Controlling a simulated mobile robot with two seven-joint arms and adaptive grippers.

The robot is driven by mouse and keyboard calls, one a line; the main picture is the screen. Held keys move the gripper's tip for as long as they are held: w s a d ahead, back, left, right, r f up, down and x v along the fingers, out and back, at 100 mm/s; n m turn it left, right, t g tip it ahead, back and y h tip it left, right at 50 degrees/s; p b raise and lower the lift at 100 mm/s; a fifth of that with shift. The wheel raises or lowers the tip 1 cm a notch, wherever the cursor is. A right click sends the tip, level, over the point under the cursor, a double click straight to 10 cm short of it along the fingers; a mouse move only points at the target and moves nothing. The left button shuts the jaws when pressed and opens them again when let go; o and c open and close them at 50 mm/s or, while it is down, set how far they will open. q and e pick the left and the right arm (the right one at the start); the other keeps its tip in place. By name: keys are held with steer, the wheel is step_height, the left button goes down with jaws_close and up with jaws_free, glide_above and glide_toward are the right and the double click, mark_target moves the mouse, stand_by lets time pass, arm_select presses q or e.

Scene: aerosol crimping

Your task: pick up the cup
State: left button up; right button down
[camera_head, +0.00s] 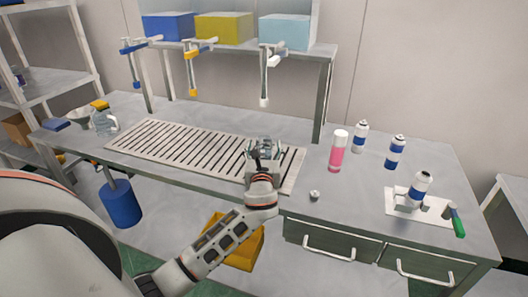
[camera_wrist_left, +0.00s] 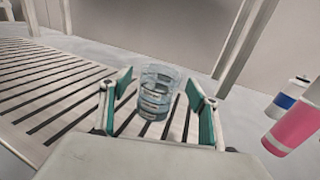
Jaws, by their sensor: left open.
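A clear, ribbed glass cup (camera_wrist_left: 156,92) stands on the slatted grey rack, between the two teal-padded fingers of my left gripper (camera_wrist_left: 160,100). The fingers are spread, with a gap visible on each side of the cup, wider on the right. In the head view my left gripper (camera_head: 264,153) is over the right part of the rack and largely hides the cup. My right gripper does not show in either view.
The slatted rack (camera_head: 180,146) lies on the grey bench. To the right are a pink bottle (camera_head: 337,153), several blue-and-white cans (camera_head: 396,152), a small white piece (camera_head: 314,195) and a green-handled tool (camera_head: 457,222). Coloured boxes (camera_head: 223,28) sit on the shelf above.

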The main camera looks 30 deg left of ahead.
arm_select(q)
steer(key=shift+x, duration=0.85)
steer(key=c, duration=1.2)
steer(key=shift+c, duration=0.2)
